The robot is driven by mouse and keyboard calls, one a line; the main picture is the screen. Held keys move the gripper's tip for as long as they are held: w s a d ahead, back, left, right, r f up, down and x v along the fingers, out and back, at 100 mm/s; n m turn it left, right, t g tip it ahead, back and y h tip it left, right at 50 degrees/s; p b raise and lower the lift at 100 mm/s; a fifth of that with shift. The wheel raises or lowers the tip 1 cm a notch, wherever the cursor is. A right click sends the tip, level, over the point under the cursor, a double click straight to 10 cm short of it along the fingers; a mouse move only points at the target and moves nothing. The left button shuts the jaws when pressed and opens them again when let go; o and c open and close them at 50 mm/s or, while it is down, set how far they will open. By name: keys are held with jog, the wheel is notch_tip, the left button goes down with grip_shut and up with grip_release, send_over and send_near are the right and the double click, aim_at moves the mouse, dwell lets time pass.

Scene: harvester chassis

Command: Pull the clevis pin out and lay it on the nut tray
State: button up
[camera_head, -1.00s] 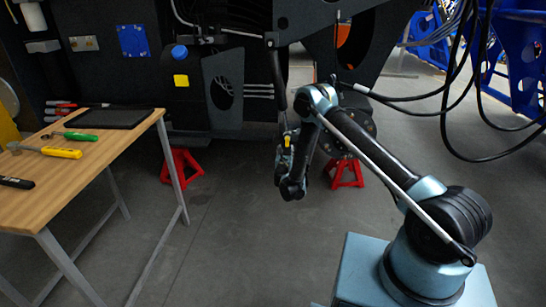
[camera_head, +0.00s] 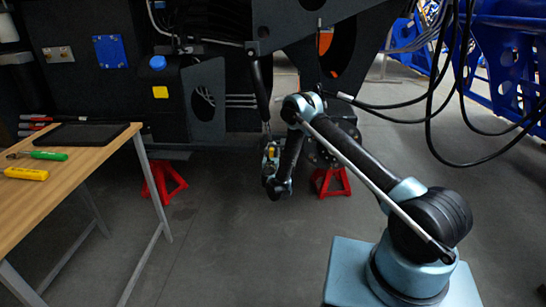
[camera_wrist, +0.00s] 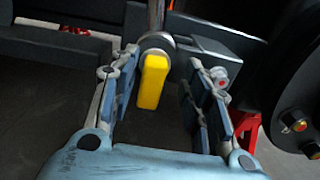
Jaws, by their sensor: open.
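The clevis pin shows as a yellow grip (camera_wrist: 152,82) in the wrist view, at the lower end of a metal rod with a round eye (camera_wrist: 157,42). In the head view it is a small yellow spot (camera_head: 271,152) below the rod. My gripper (camera_wrist: 160,88) is open, with one finger on each side of the yellow grip and gaps between. In the head view my gripper (camera_head: 270,162) is at the rod's lower end. The pin's shank is hidden. The nut tray (camera_head: 80,134), flat and black, lies on the wooden bench at left.
The bench (camera_head: 70,180) also holds a green-handled tool (camera_head: 50,155), a yellow-handled tool (camera_head: 26,173) and red-handled tools (camera_head: 35,120). Red stands (camera_head: 160,182) are under the dark chassis. Black hoses (camera_head: 440,120) hang at right. The floor between bench and arm is clear.

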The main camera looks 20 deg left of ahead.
jog(key=shift+a, duration=0.15)
jog(key=shift+s+a, duration=0.15)
jog(key=shift+s, duration=0.05)
grip_shut()
jog(key=shift+s, duration=0.15)
